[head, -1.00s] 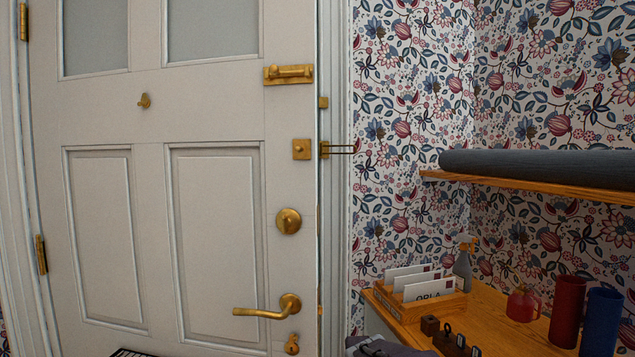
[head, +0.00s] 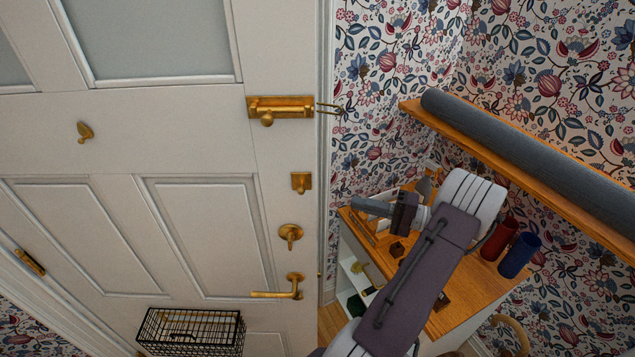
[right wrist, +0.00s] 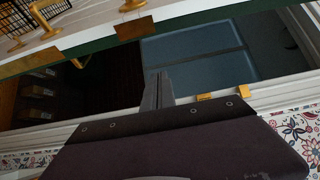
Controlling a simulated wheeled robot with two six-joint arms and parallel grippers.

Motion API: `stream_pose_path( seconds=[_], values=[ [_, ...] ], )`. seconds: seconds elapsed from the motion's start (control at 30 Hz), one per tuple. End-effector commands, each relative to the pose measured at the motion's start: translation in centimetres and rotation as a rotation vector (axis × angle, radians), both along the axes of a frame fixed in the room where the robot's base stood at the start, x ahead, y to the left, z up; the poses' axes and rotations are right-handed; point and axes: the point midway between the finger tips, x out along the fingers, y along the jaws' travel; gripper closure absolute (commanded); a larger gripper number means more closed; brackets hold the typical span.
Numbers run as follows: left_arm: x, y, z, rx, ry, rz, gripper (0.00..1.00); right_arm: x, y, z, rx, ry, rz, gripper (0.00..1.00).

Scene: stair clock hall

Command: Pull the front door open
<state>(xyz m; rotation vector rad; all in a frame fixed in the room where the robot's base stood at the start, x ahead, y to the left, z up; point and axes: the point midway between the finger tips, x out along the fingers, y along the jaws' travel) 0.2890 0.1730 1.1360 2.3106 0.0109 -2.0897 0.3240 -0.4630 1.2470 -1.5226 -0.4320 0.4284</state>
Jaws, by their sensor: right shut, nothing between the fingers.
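The white front door (head: 150,140) fills the left of the head view. Its brass lever handle (head: 280,291) sits low near the right edge, below a round brass knob (head: 290,234). In the right wrist view, the door's green edge (right wrist: 105,38) stands apart from the white frame (right wrist: 285,88), with a dark opening between them, so the door looks ajar. My right gripper (head: 358,206) is shut and empty, pointing left, just right of the door edge. Its fingers also show in front of the opening in the right wrist view (right wrist: 157,88). My left gripper is not in view.
A wire basket (head: 190,330) hangs low on the door. A brass bolt (head: 280,107) and wire loop (head: 330,108) are higher up. A wooden side table (head: 470,285) with red (head: 499,238) and blue (head: 520,255) cylinders stands right, under a shelf holding a grey roll (head: 530,150).

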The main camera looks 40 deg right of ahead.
Motion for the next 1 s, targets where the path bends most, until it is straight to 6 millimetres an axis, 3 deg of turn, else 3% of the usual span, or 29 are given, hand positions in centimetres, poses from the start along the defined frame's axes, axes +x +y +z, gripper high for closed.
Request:
stream_pose_path(
  seconds=[0.17,0.6,0.8,1.0],
  values=[
    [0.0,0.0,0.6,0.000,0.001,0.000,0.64,1.0,0.7,0.1,-0.001,0.001,0.005,1.00],
    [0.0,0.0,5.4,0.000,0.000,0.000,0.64,8.8,5.7,0.2,-0.001,0.006,0.009,1.00],
    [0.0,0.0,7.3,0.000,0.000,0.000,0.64,6.2,7.3,0.1,0.000,0.006,0.002,1.00],
    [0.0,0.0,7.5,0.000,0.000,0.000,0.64,5.4,8.0,-0.3,-0.004,0.005,0.005,1.00]
  ],
)
